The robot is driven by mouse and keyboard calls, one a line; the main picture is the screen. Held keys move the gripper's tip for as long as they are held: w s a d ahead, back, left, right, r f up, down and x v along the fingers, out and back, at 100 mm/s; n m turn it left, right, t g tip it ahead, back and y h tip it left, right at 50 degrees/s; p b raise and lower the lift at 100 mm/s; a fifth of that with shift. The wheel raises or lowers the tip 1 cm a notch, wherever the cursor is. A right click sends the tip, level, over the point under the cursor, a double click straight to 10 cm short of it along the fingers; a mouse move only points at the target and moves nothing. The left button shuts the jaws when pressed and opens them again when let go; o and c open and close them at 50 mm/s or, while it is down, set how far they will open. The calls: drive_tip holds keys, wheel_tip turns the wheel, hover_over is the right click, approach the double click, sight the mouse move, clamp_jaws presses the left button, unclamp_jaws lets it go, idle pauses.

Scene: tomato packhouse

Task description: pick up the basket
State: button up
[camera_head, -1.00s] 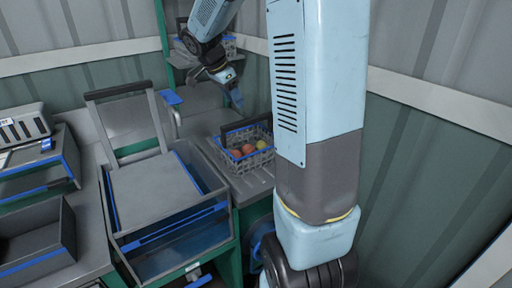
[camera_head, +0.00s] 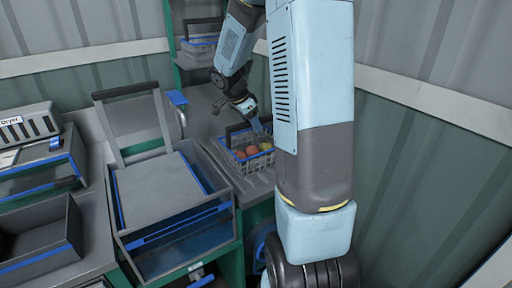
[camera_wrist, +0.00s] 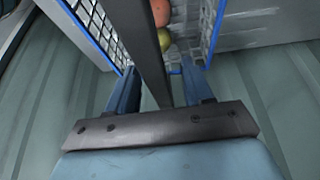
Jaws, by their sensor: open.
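The basket (camera_head: 256,164) is a grey wire basket with a blue rim and a dark handle. It stands on the grey counter right of the blue-edged bin and holds a few red, orange and yellow-green tomatoes (camera_head: 251,150). My gripper (camera_head: 257,124) is open just above the basket, close to its handle, pointing down. In the wrist view, the dark handle bar (camera_wrist: 150,45) runs between the two blue fingers (camera_wrist: 158,74), with the basket's wire wall (camera_wrist: 97,24) and the tomatoes below. I cannot tell whether a finger touches the handle. My arm hides part of the counter.
A large grey bin (camera_head: 168,258) with a blue edge and a raised lid stands left of the basket. A labelled dryer (camera_head: 28,128) and an open dark tray (camera_head: 45,240) lie farther left. Another basket (camera_head: 203,52) sits on the back shelf. The wall is close on the right.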

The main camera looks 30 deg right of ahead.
drive_tip(key=shift+x, duration=1.65)
drive_tip(key=shift+s+a+f, duration=0.1)
drive_tip(key=shift+a+f, duration=0.05)
drive_tip(key=shift+f, duration=0.05)
clamp_jaws()
